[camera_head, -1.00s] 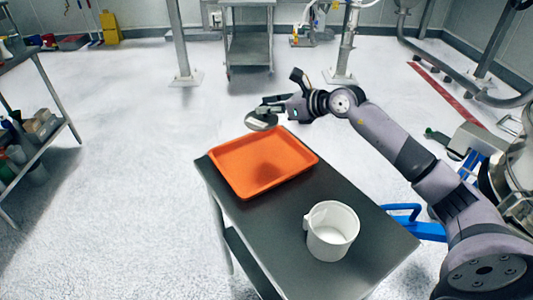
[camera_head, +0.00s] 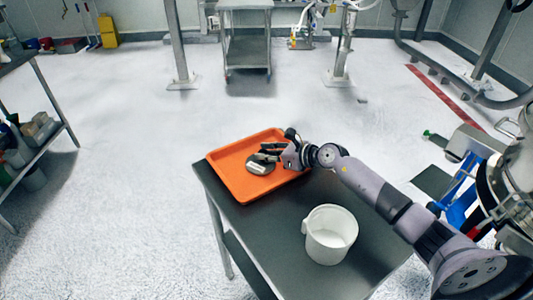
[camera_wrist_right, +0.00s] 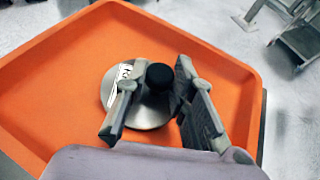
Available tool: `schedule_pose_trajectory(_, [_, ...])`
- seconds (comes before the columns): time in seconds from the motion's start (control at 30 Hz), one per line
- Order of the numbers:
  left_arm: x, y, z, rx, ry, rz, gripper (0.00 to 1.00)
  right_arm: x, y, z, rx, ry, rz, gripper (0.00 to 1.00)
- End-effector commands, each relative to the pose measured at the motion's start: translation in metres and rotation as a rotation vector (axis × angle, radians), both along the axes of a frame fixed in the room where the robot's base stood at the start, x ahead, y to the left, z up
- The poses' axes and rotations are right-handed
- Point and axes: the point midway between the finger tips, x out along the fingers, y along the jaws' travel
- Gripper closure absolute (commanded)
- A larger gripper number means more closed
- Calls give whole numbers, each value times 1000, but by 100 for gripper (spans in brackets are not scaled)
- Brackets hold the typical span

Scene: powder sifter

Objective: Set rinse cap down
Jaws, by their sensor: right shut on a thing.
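The rinse cap is a round grey metal disc (camera_head: 260,166) with a black knob (camera_wrist_right: 160,77) and a white label. It is at the orange tray (camera_head: 236,182), over its middle, and looks level. In the wrist view the disc (camera_wrist_right: 150,117) lies against the tray floor, but I cannot tell if it touches. My right gripper (camera_head: 270,152) is shut on the cap, its fingers on either side of the knob in the wrist view (camera_wrist_right: 157,80). The fingers hide part of the disc. My left gripper is not in view.
The tray sits on the far end of a dark-topped table (camera_head: 281,217). A white jug (camera_head: 330,235) stands near the table's front right, below my right arm. A shelf with bottles (camera_head: 38,130) is at the far left. The tray floor around the cap is bare.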

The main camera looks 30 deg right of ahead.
Motion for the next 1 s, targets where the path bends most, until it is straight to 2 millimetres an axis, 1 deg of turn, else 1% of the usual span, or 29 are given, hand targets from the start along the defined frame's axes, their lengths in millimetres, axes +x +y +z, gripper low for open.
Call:
schedule_pose_trajectory(0.13, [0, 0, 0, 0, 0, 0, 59, 0, 0, 1, 1, -2, 0, 100])
schedule_pose_trajectory(0.23, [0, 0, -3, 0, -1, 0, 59, 0, 0, -2, 1, -2, 0, 100])
schedule_pose_trajectory(0.27, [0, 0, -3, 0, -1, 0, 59, 0, 0, -3, 0, -1, 0, 76])
schedule_pose_trajectory(0.53, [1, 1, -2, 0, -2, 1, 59, 0, 0, -2, 0, 0, 1, 58])
schedule_pose_trajectory(0.57, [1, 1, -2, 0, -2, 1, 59, 0, 0, -2, 0, 0, 1, 57])
schedule_pose_trajectory(0.8, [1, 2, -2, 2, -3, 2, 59, 0, 0, -1, 0, 0, 1, 57])
schedule_pose_trajectory(0.9, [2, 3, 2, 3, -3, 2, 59, 0, 0, 3, 1, -1, 1, 57])
schedule_pose_trajectory(1.0, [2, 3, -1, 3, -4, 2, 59, -9, -6, 3, -2, 0, 0, 57])
